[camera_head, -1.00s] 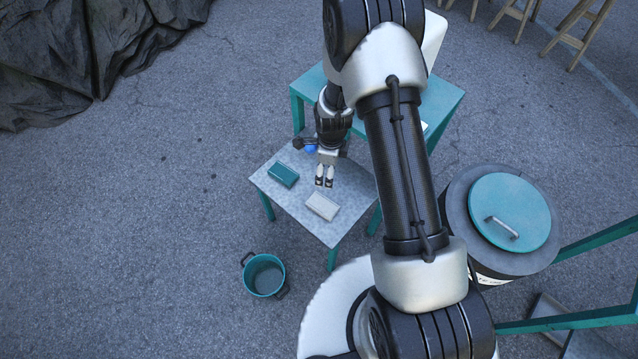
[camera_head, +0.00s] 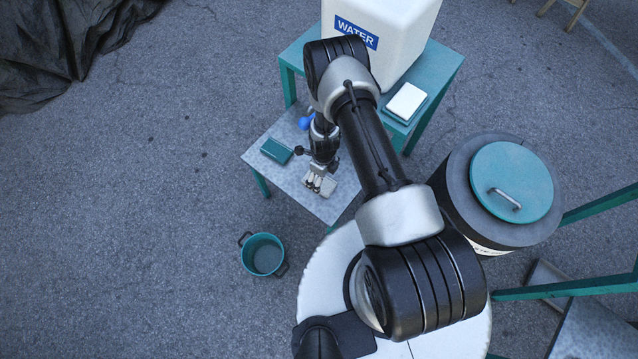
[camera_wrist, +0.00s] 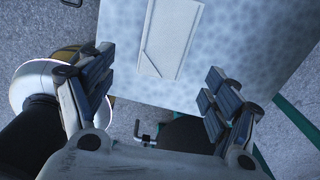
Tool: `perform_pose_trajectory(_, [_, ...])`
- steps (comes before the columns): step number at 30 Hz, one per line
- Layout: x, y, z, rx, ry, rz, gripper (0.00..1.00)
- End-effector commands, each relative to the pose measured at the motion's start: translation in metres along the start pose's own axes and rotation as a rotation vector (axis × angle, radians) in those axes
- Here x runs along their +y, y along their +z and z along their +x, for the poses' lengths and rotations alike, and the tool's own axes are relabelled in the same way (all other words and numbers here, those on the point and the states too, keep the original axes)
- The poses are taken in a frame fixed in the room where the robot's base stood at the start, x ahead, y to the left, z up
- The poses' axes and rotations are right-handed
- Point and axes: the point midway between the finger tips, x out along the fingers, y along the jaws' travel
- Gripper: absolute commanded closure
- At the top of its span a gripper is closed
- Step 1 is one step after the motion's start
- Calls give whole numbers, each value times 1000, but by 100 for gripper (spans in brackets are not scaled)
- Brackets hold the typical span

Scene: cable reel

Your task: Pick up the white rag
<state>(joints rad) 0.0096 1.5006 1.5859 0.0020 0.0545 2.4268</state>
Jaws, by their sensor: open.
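The white rag (camera_head: 328,187) is a flat, folded, off-white rectangle on the small grey-topped table (camera_head: 262,170). In the head view my gripper (camera_head: 313,183) is over it and hides part of it. In the wrist view the rag (camera_wrist: 171,36) lies flat at the top of the picture, with a folded corner showing. My gripper (camera_wrist: 158,76) is open there, its fingers spread wide and empty. The rag is beyond the fingertips, between their lines and apart from them.
A teal folded cloth (camera_head: 276,151) lies left of my gripper on the same table. Behind stands a taller teal table with a white water container (camera_head: 395,45) and a white pad (camera_head: 407,100). A teal bucket (camera_head: 263,255) and a lidded drum (camera_head: 510,183) stand on the ground.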

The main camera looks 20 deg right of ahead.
Motion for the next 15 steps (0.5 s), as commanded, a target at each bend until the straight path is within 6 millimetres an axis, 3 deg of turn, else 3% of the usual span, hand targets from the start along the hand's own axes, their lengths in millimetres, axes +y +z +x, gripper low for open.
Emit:
perform_pose_trajectory(3, [0, 0, 19, 1, 1, 0, 18])
perform_pose_trajectory(10, [-1, 0, 34, 0, 0, 0, 18])
perform_pose_trajectory(15, [-6, 1, 62, 1, 1, -1, 18])
